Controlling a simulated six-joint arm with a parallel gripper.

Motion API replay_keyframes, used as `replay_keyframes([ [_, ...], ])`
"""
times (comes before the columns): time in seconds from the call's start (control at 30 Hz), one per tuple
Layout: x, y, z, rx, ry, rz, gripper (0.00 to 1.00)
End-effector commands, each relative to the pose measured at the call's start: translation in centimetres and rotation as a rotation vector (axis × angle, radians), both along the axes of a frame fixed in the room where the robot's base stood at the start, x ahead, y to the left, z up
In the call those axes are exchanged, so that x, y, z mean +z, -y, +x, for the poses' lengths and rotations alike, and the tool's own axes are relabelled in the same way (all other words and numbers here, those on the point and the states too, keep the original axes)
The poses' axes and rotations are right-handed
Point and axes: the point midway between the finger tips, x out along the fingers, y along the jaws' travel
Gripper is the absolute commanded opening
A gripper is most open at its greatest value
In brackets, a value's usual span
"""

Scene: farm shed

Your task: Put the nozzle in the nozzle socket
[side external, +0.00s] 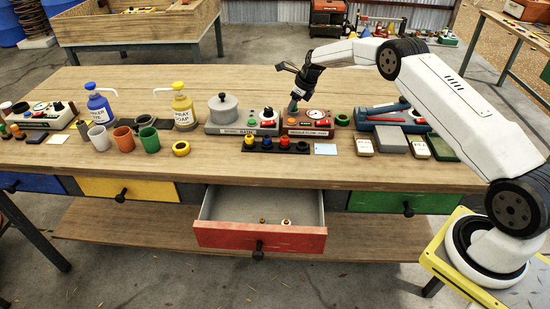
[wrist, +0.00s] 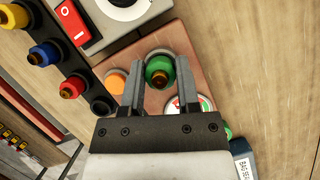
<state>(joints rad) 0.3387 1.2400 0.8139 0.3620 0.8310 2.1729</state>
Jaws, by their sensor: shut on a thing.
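My gripper (side external: 296,91) is shut on the green nozzle with the brown tip, which shows between the fingers in the wrist view (wrist: 159,72). A grey ring, likely the nozzle socket (wrist: 158,53), shows around the nozzle's far edge. I cannot tell whether the nozzle is seated in it or just above it. The dark nozzle rack (side external: 275,149) holds yellow, blue and red nozzles, with one dark empty place at its right end.
The panel carries an orange button (wrist: 116,81) and a gauge (side external: 317,114) close to the gripper. A grey box with a pot (side external: 224,108) stands left, a blue device (side external: 390,110) right. An open drawer (side external: 259,236) juts out in front.

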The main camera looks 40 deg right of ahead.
Motion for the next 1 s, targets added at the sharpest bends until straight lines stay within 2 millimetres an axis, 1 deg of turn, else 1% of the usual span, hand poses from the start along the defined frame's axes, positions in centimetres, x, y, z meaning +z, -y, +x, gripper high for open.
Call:
replay_keyframes([
  [0.8, -0.11, 0.01, 0.01, 0.0, 0.0, 0.0, 0.0],
  [0.83, -0.1, 0.01, 0.0, 0.0, 0.0, 0.0, 0.44],
  [0.87, -0.1, 0.01, 0.0, 0.0, 0.0, 0.0, 0.53],
  [0.9, -0.1, 0.01, 0.0, 0.0, 0.0, 0.0, 0.66],
  [0.93, -0.1, 0.01, 0.0, 0.0, 0.0, 0.0, 0.76],
  [0.97, -0.1, 0.01, 0.0, 0.0, 0.0, 0.0, 0.82],
  [1.0, -0.1, 0.01, 0.0, 0.0, 0.0, 0.0, 0.82],
])
